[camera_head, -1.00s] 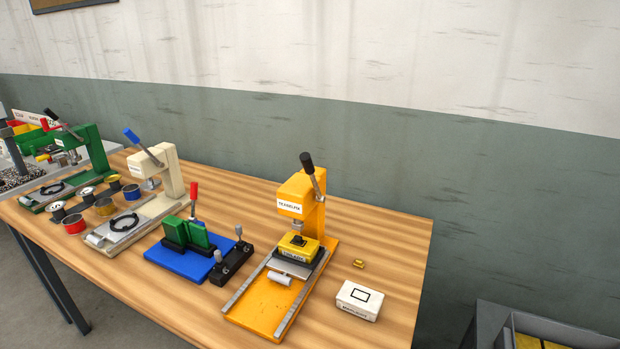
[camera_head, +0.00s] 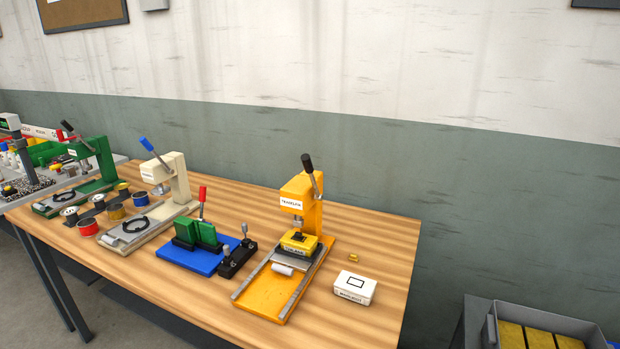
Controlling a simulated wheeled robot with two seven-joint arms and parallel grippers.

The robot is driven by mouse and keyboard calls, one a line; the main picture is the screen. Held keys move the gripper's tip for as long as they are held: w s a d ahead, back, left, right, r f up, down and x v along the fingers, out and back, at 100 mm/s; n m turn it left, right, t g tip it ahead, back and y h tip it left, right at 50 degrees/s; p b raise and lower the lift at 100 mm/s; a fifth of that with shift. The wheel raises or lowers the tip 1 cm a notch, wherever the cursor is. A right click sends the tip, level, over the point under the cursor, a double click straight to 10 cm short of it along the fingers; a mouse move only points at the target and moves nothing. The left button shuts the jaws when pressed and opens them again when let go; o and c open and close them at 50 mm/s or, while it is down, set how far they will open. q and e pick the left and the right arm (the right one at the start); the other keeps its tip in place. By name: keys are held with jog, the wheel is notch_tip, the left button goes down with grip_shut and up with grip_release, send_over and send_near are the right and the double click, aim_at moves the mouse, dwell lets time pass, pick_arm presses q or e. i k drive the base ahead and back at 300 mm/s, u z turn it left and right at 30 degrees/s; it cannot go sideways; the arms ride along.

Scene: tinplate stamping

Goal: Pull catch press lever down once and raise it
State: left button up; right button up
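Several hand-lever presses stand in a row on the wooden table, and I cannot tell by label which is the catch press. The nearest is a yellow press (camera_head: 312,218); its black-gripped lever (camera_head: 309,166) points up. A yellow and black block (camera_head: 299,242) sits under its ram. A cream press (camera_head: 181,180) has a blue-gripped lever (camera_head: 148,146) raised to the left. A green press (camera_head: 106,160) has a dark-gripped lever (camera_head: 70,129), also raised. Neither gripper is in view, and nothing touches the levers.
A blue plate fixture (camera_head: 186,260) with green blocks and a red handle (camera_head: 202,194) stands between the cream and yellow presses. A white box (camera_head: 355,288) and small brass piece (camera_head: 353,258) lie right of the yellow press. A grey bin (camera_head: 540,326) stands lower right.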

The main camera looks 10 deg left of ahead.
aim_at(305, 158)
jog(key=k, duration=0.15)
jog(key=u, duration=1.25)
jog(key=i, duration=1.1)
jog(key=z, duration=1.8)
